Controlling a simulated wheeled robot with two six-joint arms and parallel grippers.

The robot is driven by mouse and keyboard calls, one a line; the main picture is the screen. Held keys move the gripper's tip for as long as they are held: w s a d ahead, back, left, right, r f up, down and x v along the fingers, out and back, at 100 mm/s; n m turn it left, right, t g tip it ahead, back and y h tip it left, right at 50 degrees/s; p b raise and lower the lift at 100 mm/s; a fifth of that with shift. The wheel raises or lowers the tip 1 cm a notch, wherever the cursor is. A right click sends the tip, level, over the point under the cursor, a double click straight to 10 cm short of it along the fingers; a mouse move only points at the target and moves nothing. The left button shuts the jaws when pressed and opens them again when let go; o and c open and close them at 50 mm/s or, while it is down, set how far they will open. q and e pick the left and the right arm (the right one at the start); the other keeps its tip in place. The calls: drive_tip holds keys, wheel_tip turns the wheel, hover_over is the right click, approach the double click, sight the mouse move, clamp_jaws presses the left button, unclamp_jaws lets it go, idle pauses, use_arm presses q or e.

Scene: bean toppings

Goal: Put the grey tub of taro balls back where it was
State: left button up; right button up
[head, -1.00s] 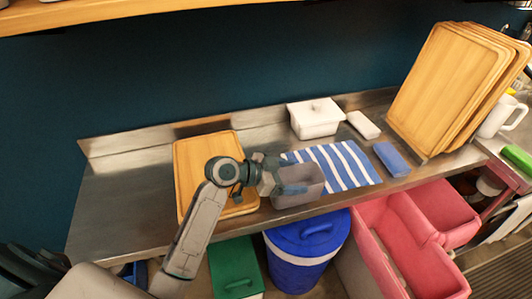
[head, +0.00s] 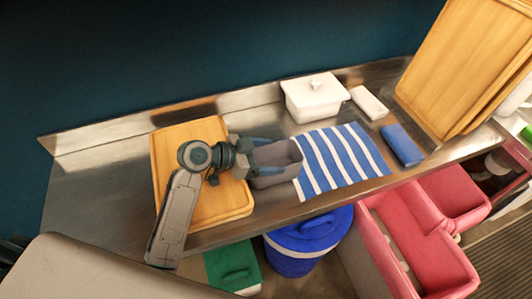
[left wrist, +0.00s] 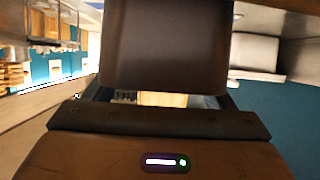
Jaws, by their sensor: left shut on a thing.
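The grey tub (head: 278,172) is at the left edge of the blue-and-white striped cloth (head: 340,161), in the middle of the steel counter. My left gripper (head: 272,155) is shut on the tub, its fingers at the tub's rim. In the left wrist view the tub (left wrist: 165,45) fills the upper middle, close to the camera, between the fingers. I cannot tell whether the tub touches the counter. What is inside the tub cannot be made out. My right gripper is in neither view.
A wooden tray (head: 222,204) lies left of the tub, under my left arm. A white lidded box (head: 315,100), a white block (head: 369,103) and a blue block (head: 402,145) stand behind and right. Blue (head: 308,243) and green (head: 235,270) bins stand below the counter's front edge.

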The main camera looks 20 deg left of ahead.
use_arm(q)
drive_tip(key=shift+w+f, duration=0.1)
drive_tip(key=shift+w, duration=0.05)
drive_tip(key=shift+a, duration=0.2)
drive_tip(key=shift+s+f+b, duration=0.15)
drive_tip(key=shift+s+b, duration=0.15)
drive_tip(key=shift+s, duration=0.1)
drive_tip(key=o, duration=1.1)
drive_tip(key=shift+w, duration=0.25)
drive_tip(key=shift+r+p, duration=0.35)
drive_tip(key=shift+r, duration=0.05)
drive_tip(key=b+v, duration=0.3)
drive_tip(key=v, duration=0.6)
drive_tip(key=shift+s+a, duration=0.3)
drive_tip(key=shift+v, duration=1.1)
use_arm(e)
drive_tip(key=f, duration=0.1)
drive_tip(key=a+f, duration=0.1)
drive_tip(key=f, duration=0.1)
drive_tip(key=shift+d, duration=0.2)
